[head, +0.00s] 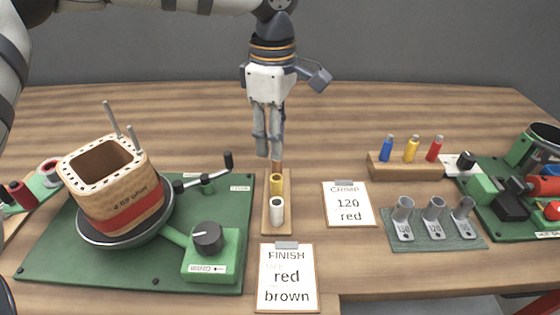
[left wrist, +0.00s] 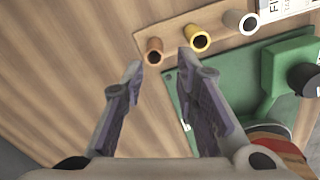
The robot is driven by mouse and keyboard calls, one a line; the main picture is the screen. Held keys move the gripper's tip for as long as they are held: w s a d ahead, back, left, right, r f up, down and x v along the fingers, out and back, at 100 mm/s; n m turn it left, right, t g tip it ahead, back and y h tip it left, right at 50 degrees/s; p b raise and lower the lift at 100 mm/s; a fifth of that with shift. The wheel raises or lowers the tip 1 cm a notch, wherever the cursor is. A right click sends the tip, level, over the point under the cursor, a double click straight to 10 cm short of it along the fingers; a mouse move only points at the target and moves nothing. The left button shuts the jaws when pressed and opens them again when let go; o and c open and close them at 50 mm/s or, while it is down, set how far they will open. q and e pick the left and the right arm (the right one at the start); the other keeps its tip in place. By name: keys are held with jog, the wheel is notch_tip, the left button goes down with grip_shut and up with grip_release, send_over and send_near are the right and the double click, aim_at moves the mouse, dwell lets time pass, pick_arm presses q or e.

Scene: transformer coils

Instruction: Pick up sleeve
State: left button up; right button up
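Three sleeves stand in a row on a narrow wooden holder (head: 268,222): a white sleeve (head: 277,212) nearest, a yellow sleeve (head: 277,186) in the middle, and a brown sleeve (left wrist: 154,53) farthest. The brown one is mostly hidden behind the yellow one in the head view. My left gripper (head: 269,153) points down above the far end of the holder. In the left wrist view its two fingers (left wrist: 159,64) are apart, with the brown sleeve showing between their tips and nothing held. The yellow sleeve (left wrist: 199,40) is close to the right finger. My right gripper is out of view.
A green winding board (head: 60,255) with a coil former (head: 115,190) and crank lies left. A card (head: 288,280) reads "FINISH red brown"; another (head: 348,205) reads "CRIMP 120 red". Three grey lugs (head: 433,218) and a block of coloured tools (head: 405,168) stand right.

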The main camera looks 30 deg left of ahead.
aim_at(277, 162)
pick_arm(q)
jog(key=f, duration=0.6)
jog(key=shift+w+f, duration=0.2)
jog(key=shift+w, duration=0.1)
jog(key=c, duration=0.5)
jog(key=shift+o, duration=0.2)
jog(key=shift+r, duration=0.1)
